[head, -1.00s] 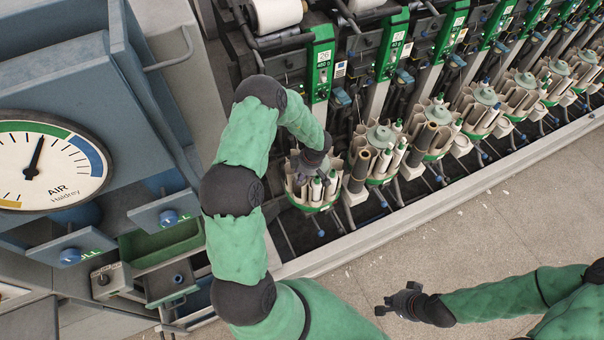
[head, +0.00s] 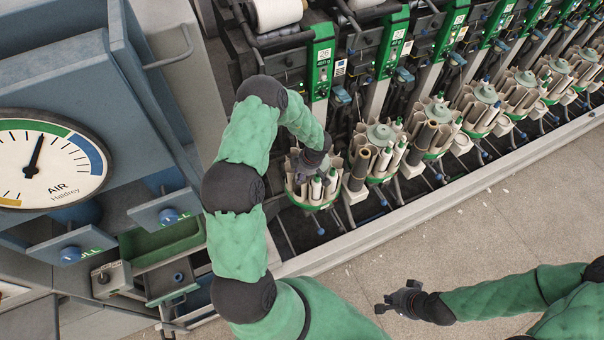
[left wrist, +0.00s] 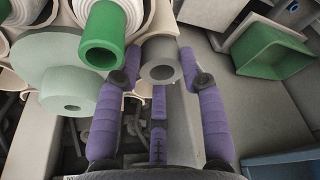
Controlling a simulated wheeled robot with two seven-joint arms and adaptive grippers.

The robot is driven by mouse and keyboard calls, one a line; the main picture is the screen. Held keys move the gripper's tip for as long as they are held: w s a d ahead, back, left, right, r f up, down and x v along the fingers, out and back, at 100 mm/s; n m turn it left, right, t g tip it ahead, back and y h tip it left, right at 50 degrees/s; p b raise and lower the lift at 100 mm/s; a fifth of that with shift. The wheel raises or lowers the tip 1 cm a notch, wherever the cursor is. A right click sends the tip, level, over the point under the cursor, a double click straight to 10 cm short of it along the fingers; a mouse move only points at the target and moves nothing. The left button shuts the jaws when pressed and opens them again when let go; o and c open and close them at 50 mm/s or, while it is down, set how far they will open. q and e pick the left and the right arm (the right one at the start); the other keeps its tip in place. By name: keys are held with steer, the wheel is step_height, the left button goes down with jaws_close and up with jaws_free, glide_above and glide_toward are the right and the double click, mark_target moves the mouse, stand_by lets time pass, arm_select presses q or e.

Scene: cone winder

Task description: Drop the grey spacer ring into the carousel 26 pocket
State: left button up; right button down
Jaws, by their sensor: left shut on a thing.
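The carousel at station 26 (head: 306,203) stands below the green 26 plate in the head view, with beige pockets holding several tubes. My left gripper (head: 312,160) is over its top there; the arm hides part of it. In the left wrist view, the purple fingers of my left gripper (left wrist: 157,76) are shut on the grey spacer ring (left wrist: 158,72), one on each side. The ring is at the carousel's beige pocket walls (left wrist: 138,84), beside a green tube (left wrist: 103,45). I cannot tell how deep it sits. My right gripper (head: 388,303) is over the floor; its opening is unclear.
More carousels (head: 378,140) stand in a row to the right. A pale green disc (left wrist: 62,75) is close left of my left fingers. The blue-grey cabinet with the air gauge (head: 38,165) stands left. A green bin (left wrist: 272,52) is at upper right in the wrist view.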

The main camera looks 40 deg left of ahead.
arm_select(q)
steer(key=shift+r+p, duration=0.1)
steer(key=shift+p, duration=0.4)
stand_by(0.8)
stand_by(0.6)
steer(key=o, duration=0.9)
step_height(320, 180, up, 8)
steer(key=p, duration=0.9)
stand_by(0.4)
stand_by(0.4)
